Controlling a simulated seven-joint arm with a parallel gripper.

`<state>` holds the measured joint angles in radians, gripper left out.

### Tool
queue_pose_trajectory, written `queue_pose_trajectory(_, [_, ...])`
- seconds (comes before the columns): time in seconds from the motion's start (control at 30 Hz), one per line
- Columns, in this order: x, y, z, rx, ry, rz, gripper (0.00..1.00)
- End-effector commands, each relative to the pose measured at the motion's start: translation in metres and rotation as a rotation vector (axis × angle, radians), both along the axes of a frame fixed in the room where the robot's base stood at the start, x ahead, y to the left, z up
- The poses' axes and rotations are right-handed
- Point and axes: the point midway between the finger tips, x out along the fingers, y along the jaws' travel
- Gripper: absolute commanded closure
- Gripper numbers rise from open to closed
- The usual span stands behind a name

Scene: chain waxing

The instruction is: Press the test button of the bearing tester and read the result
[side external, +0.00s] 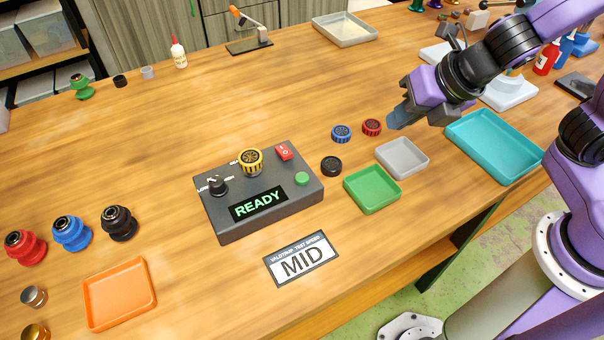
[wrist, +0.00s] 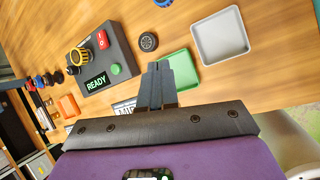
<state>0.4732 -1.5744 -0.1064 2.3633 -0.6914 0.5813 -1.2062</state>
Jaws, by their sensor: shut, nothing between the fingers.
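The bearing tester (side external: 262,220) is a dark grey box on the wooden table, with a screen (side external: 258,204) reading READY. The green button (side external: 302,179) sits at its right side and also shows in the wrist view (wrist: 116,69). A red rocker switch (side external: 285,152) is behind it and a black selector knob (side external: 217,185) is at the left. A yellow-and-black bearing (side external: 250,161) sits on top of the tester. My gripper (side external: 392,122) is shut and empty, above the table right of the tester and apart from it. It also shows in the wrist view (wrist: 159,68).
A card (side external: 302,258) reading MID lies in front of the tester. Right of it are green (side external: 372,206), grey (side external: 423,160) and teal (side external: 515,178) trays. An orange tray (side external: 98,318) is at front left.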

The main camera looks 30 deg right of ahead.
Motion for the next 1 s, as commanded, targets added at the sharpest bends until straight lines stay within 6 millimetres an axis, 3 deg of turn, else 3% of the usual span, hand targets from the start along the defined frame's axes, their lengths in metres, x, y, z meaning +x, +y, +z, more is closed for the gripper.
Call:
queue_pose_trajectory(0.3, [0.033,0.068,0.01,-0.282,-0.291,0.682,1.0])
queue_pose_trajectory(0.6, [0.044,0.126,0.015,-0.562,-0.555,1.244,1.0])
queue_pose_trajectory(0.8, [0.045,0.145,0.016,-0.669,-0.653,1.436,1.0])
queue_pose_trajectory(1.0, [0.044,0.15,0.016,-0.694,-0.675,1.483,1.0])
